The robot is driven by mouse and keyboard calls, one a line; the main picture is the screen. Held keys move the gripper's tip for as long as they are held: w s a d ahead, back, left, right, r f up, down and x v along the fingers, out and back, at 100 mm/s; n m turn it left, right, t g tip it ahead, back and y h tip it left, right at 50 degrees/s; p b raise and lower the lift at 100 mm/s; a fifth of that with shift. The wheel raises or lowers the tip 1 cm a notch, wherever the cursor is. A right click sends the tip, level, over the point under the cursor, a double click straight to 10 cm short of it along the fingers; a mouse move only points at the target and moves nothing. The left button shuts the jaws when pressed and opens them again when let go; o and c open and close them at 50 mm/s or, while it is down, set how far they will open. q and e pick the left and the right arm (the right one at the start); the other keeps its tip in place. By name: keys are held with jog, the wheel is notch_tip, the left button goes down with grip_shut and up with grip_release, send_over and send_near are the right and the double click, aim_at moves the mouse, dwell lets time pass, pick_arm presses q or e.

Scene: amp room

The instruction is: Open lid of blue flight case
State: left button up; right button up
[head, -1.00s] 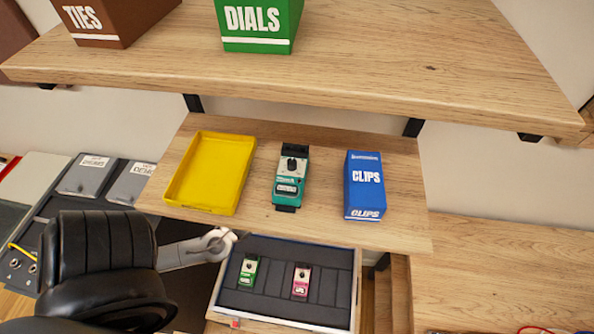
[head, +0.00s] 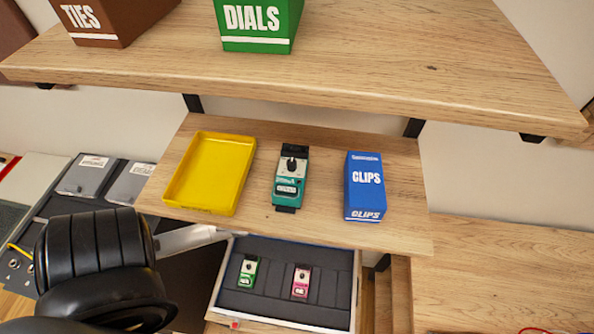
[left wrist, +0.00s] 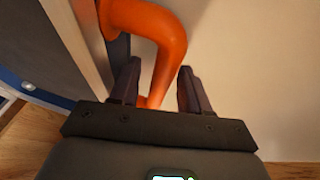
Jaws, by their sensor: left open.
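In the left wrist view my left gripper (left wrist: 158,78) is open. A curved orange tube-like handle (left wrist: 166,35) passes between or just beyond its fingers; contact cannot be told. A blue surface with a pale metal edge (left wrist: 48,96) shows at the left of that view, perhaps part of the flight case. In the head view a shallow foam-lined case or drawer (head: 325,262) with a light rim lies uncovered below the shelf. It holds a green pedal (head: 248,271) and a pink pedal (head: 301,281). No lid is clearly visible. My left gripper is hidden in the head view.
The shelf (head: 283,228) overhangs the foam-lined case. It carries a yellow tray (head: 207,209), a teal pedal (head: 290,178) and a blue CLIPS box (head: 365,188). A higher shelf (head: 400,70) holds the TIES and DIALS boxes. A pedalboard (head: 75,192) stands at left.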

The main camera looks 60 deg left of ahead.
pick_arm(q)
grip_shut()
jog(key=shift+s+d+r+p, duration=0.15)
jog(key=shift+d+p, duration=0.05)
jog(key=shift+p, duration=0.15)
jog(key=s+d+p, duration=0.5)
jog(key=d, duration=0.1)
jog(key=shift+d+r, duration=0.15)
jog(key=shift+d, duration=0.05)
